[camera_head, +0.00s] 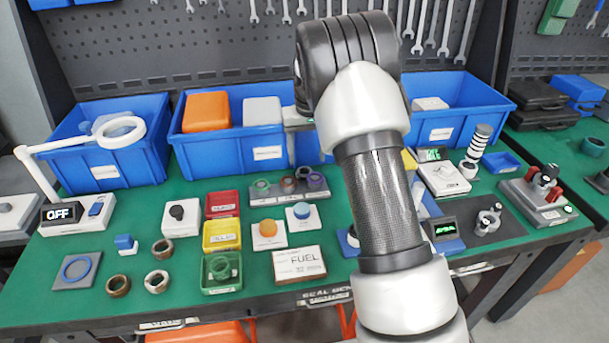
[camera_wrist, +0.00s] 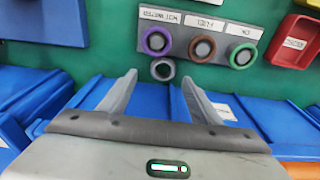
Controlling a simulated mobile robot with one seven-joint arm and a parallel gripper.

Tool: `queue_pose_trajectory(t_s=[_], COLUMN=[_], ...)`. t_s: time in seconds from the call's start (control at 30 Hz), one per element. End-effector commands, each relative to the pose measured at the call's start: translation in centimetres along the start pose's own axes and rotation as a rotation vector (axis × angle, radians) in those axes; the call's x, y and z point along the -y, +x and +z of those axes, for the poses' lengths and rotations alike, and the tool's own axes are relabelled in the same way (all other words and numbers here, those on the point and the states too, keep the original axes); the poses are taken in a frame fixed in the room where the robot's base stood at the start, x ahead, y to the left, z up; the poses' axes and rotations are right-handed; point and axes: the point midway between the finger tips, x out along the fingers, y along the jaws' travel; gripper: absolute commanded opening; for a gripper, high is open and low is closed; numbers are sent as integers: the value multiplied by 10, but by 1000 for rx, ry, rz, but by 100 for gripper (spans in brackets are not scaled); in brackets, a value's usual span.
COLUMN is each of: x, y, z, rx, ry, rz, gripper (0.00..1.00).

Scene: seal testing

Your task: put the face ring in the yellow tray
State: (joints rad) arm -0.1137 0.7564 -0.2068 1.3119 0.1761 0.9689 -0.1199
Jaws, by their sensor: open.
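The yellow tray (camera_head: 221,236) sits on the green bench between a red and a green tray, and looks empty. No ring is clearly marked as the face ring. A small dark grey ring (camera_wrist: 163,69) lies beside the labelled ring rack (camera_wrist: 181,45); it also shows behind the rack in the head view (camera_head: 303,172). My gripper (camera_wrist: 160,80) is open and empty. In the wrist view, the grey ring appears just beyond and between its fingertips. In the head view, my gripper is partly hidden by my arm, over the front of the middle blue bin.
The rack holds a purple, a brown and a green ring. The green tray (camera_head: 221,270) contains a ring; the red tray (camera_head: 222,204) looks empty. Blue bins (camera_head: 240,147) line the back. A FUEL box (camera_head: 299,264) stands in front.

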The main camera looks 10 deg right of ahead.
Motion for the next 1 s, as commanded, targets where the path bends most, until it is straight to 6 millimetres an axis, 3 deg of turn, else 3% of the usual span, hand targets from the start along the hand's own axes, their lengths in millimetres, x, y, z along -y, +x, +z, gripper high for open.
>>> queue_pose_trajectory(t_s=[0.4, 0.63, 0.9, 1.0], x=[6, 6, 6, 6], y=[50, 51, 51, 51], z=[1, 0, 0, 0], rx=[2, 0, 0, 0], ry=[-1, -1, -1, -1], rz=[0, 0, 0, 0], gripper=[58, 58, 14, 10])
